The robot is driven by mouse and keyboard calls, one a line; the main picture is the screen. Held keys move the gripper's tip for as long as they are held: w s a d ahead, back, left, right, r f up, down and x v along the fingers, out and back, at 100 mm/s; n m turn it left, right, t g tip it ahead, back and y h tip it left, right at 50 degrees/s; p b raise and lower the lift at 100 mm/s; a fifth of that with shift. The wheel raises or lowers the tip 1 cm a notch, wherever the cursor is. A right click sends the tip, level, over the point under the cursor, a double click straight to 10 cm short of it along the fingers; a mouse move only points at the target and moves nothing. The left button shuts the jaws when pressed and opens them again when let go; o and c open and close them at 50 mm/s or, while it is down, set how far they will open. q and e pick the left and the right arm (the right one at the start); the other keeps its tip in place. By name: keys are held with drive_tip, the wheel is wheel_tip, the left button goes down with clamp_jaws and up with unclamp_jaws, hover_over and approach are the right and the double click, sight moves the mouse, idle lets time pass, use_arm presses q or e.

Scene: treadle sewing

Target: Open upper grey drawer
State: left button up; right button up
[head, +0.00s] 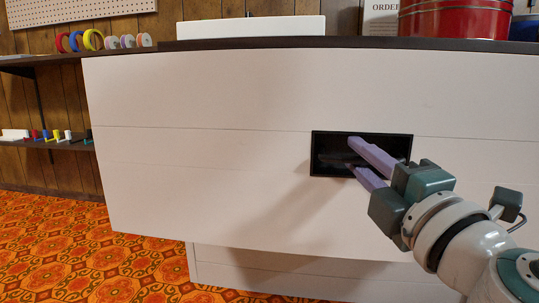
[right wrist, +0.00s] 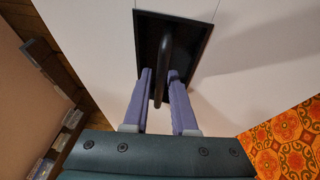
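A wide pale grey-white drawer front (head: 220,95) fills the middle of the head view. It has a black recessed pull (head: 325,150) right of centre; the pull also shows in the right wrist view (right wrist: 202,30). A dark bar handle (right wrist: 165,48) crosses the recess. My right gripper (head: 350,155) has its purple fingertips inside the recess. In the right wrist view the fingers (right wrist: 160,74) stand apart, one on each side of the bar, with gaps visible. I cannot see whether either finger touches the bar. My left gripper is out of view.
A dark countertop (head: 300,43) runs above the front, with a red round tin (head: 455,20) at right. Shelves at left hold coloured tape rolls (head: 93,39) and small spools. A lower, set-back pale front (head: 290,265) is below. Patterned orange carpet (head: 60,240) is clear at left.

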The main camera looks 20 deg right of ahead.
drive_tip(key=b+v, duration=0.1)
drive_tip(key=v, duration=0.9)
idle(0.3)
